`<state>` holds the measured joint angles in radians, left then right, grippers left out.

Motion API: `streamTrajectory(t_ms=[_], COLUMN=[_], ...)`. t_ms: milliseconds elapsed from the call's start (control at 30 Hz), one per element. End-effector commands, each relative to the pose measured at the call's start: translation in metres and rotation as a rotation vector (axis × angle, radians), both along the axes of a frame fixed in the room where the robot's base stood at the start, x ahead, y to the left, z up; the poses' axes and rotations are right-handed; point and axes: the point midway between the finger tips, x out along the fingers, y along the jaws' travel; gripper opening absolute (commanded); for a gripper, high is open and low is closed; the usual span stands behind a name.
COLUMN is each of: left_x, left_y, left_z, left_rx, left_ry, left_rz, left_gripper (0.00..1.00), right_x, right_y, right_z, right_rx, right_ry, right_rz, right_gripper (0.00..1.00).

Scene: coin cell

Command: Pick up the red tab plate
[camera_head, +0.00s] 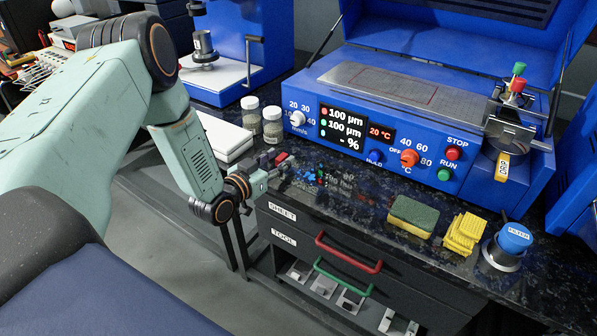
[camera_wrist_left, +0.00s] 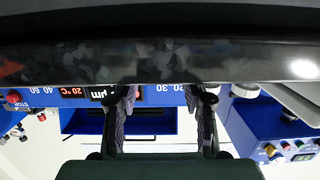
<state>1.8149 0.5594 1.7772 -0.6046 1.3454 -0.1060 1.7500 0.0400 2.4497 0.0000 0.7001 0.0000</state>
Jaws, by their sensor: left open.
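A small red piece (camera_head: 282,158), which may be the red tab plate, is on the dark speckled counter just beyond my left gripper (camera_head: 266,176). It is too small to make out its shape. Another tiny red spot (camera_head: 320,182) shows among small blue pieces (camera_head: 308,177) to the right. My left gripper is at the counter's front left edge, close to these pieces. In the left wrist view its two fingers (camera_wrist_left: 161,118) stand apart with nothing between them, and no red plate can be made out there. My right gripper is in neither view.
Two jars (camera_head: 261,122) and a white stack (camera_head: 228,138) are at the left. Drawers with red (camera_head: 347,252) and green handles are below.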

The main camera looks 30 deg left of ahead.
Motion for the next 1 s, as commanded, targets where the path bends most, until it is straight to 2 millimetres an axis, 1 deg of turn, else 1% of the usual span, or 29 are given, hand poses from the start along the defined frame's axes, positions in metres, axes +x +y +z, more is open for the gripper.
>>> streamTrajectory(t_ms=[33,100,200,433,467,900,967,1000], left_x=[0.008,0.016,0.022,0.024,0.025,0.024,0.024,0.024], left_y=[-0.002,-0.002,-0.003,-0.003,-0.002,-0.002,-0.002,-0.002], left_z=[-0.003,-0.004,-0.004,-0.003,-0.003,-0.004,-0.004,-0.004], left_rx=[0.003,0.002,0.001,0.000,0.000,0.000,0.000,0.000], left_ry=[-0.002,-0.001,0.000,0.000,0.000,0.001,0.001,0.001], left_rz=[-0.004,-0.001,-0.001,0.000,0.000,0.000,0.000,0.000], left_gripper=[0.43,0.43,0.43,0.43,0.42,0.04,0.00,0.00], right_x=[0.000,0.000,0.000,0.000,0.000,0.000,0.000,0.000], right_y=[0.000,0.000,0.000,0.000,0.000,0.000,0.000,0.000], right_z=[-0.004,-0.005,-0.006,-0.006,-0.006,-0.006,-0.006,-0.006], right_rx=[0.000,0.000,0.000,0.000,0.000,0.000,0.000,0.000], right_ry=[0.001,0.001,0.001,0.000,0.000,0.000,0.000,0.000], right_rz=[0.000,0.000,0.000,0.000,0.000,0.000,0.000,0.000], right_gripper=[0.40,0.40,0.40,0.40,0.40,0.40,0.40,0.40])
